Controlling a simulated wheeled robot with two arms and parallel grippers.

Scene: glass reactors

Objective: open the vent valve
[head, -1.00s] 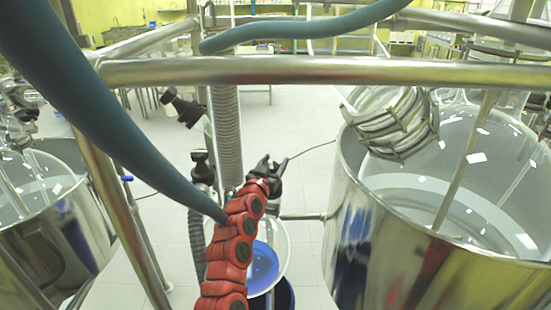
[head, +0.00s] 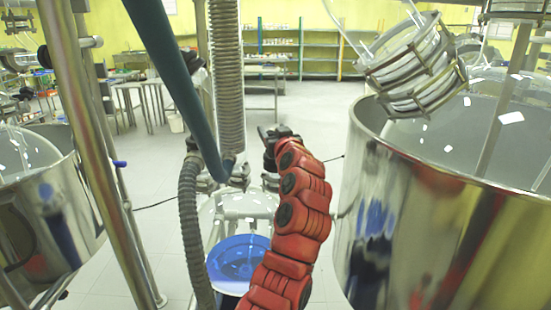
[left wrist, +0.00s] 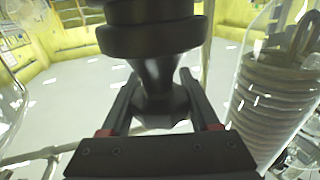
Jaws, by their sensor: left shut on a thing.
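My left gripper (head: 277,136) is at the end of the red arm in the head view, small and dark beside the ribbed metal column. In the left wrist view the gripper (left wrist: 160,98) has a finger on each side of a black knob-like part (left wrist: 160,112), and it is shut on it. This part joins a black stem with thick collars (left wrist: 152,38); it looks like the vent valve's handle. In the head view the arm and gripper hide most of it, and I cannot tell its turn position. My right gripper is not in view.
A large steel vessel (head: 420,225) with glass inside stands at right, another (head: 60,180) at left. A thick teal hose (head: 180,80) hangs near the ribbed column (head: 227,75). A vessel with a blue inside (head: 238,258) is below. Open floor lies behind.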

